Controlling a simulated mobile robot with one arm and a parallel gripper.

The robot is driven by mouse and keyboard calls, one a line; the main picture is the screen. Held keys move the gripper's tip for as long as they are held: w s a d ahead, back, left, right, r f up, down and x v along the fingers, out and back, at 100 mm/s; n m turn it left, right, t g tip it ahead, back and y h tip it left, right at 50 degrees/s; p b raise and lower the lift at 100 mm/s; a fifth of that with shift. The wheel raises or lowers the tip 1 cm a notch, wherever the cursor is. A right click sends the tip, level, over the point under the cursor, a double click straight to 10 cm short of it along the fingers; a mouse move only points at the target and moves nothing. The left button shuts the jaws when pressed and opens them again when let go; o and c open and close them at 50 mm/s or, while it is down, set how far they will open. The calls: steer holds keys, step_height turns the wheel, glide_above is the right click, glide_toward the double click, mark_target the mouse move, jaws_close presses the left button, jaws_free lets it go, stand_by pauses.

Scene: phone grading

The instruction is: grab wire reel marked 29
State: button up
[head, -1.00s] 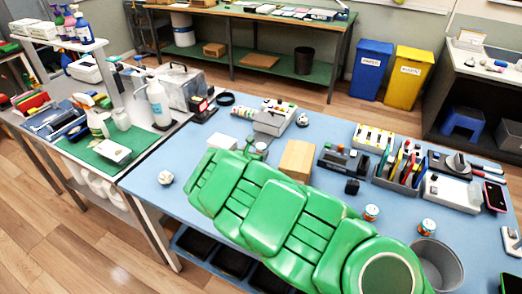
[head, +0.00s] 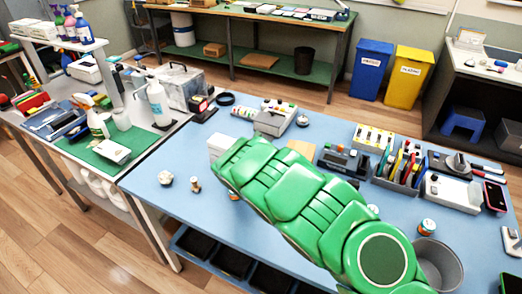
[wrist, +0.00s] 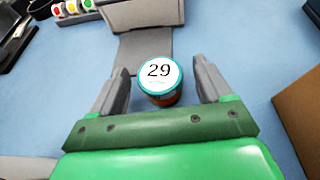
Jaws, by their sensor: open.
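The wire reel marked 29 (wrist: 159,80) stands upright on the blue bench, its round white label with a teal rim facing my wrist camera. My gripper (wrist: 163,78) is open, with one grey finger on each side of the reel. A narrow gap shows between the reel and each finger, so it does not look gripped.
A cardboard box (wrist: 300,112) stands right of my gripper in the wrist view. A grey device (wrist: 150,14) lies beyond the reel. A white box (head: 219,143), a tool holder (head: 400,170) and a metal bin (head: 440,262) stand on the bench. The bench's left front is mostly clear.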

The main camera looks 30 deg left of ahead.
steer(key=shift+w+a+f, duration=0.1)
steer(key=shift+w+f, duration=0.15)
steer(key=shift+w, duration=0.25)
